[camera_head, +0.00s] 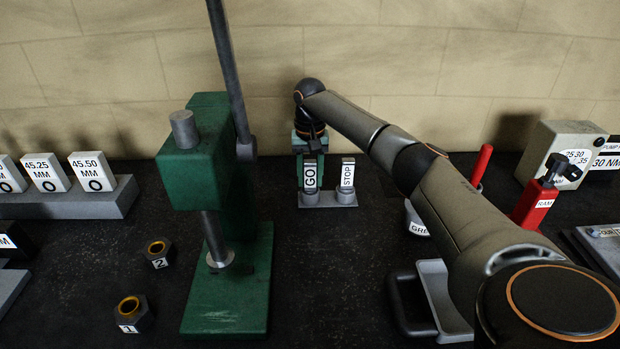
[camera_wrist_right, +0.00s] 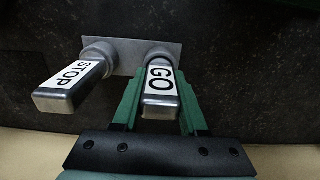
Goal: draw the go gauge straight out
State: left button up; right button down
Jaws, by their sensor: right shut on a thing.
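The go gauge (camera_head: 310,177) is a grey bar with a white GO label, standing upright in a round socket of a small grey stand (camera_head: 329,200). The stop gauge (camera_head: 347,175) stands in the other socket, just to its right in the head view. In the right wrist view the go gauge (camera_wrist_right: 160,92) lies between the green fingers of my right gripper (camera_wrist_right: 160,112), which is shut on it. The stop gauge (camera_wrist_right: 75,85) is apart from the fingers, to the left there. The right gripper (camera_head: 310,148) also shows behind the gauge in the head view. My left gripper is not in view.
A green press (camera_head: 205,160) with a tall lever stands left of the gauges. Two numbered nuts (camera_head: 158,252) lie left of its base. A red ram (camera_head: 535,203) and a grey-handled tool (camera_head: 440,300) are at right. A wall rises behind.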

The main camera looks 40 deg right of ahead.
aim_at(310, 161)
jog(key=shift+r, duration=0.1)
jog(key=shift+r, duration=2.35)
jog(key=shift+r, duration=2.5)
